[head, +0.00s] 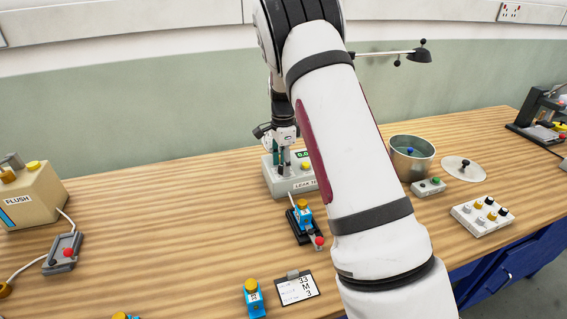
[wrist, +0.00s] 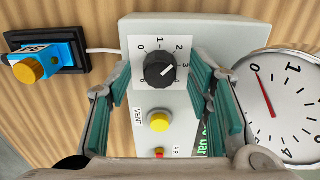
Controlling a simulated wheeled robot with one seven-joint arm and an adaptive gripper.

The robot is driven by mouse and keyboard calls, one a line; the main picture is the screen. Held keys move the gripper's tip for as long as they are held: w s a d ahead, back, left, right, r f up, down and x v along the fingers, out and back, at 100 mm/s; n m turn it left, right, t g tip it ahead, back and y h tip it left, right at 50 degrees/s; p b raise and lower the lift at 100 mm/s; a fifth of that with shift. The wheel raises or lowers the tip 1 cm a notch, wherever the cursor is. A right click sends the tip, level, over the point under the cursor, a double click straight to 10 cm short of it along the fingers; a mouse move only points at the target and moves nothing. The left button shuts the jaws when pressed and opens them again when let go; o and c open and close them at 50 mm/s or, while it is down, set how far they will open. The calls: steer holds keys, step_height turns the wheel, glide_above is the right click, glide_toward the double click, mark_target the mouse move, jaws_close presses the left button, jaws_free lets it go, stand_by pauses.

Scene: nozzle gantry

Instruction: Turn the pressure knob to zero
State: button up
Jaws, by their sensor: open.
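The pressure knob (wrist: 159,70) is a round black dial on a white plate marked 0 to 6, on the grey leak tester box (wrist: 225,35). I cannot tell how far above the panel the tips are. In the head view my gripper (head: 283,160) is over the leak tester (head: 296,188); the knob is hidden there.
A yellow VENT button (wrist: 159,121) and a small red light lie below the knob. A round gauge (wrist: 290,110) at right has its red needle near 0. A blue nozzle piece (wrist: 40,65) sits in a black holder at left. A metal pot (head: 411,160) stands right of my arm.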

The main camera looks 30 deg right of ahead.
steer(key=shift+f, duration=0.1)
jaws_close()
steer(key=shift+n, duration=0.3)
steer(key=n+b, duration=0.1)
steer(key=n, duration=0.2)
steer(key=shift+n+b, duration=0.3)
steer(key=shift+b, duration=0.05)
steer(key=n+b, duration=0.1)
steer(key=n, duration=0.3)
steer(key=shift+n, duration=0.3)
steer(key=n, duration=0.4)
steer(key=shift+b, duration=0.4)
steer(key=shift+n, duration=2.5)
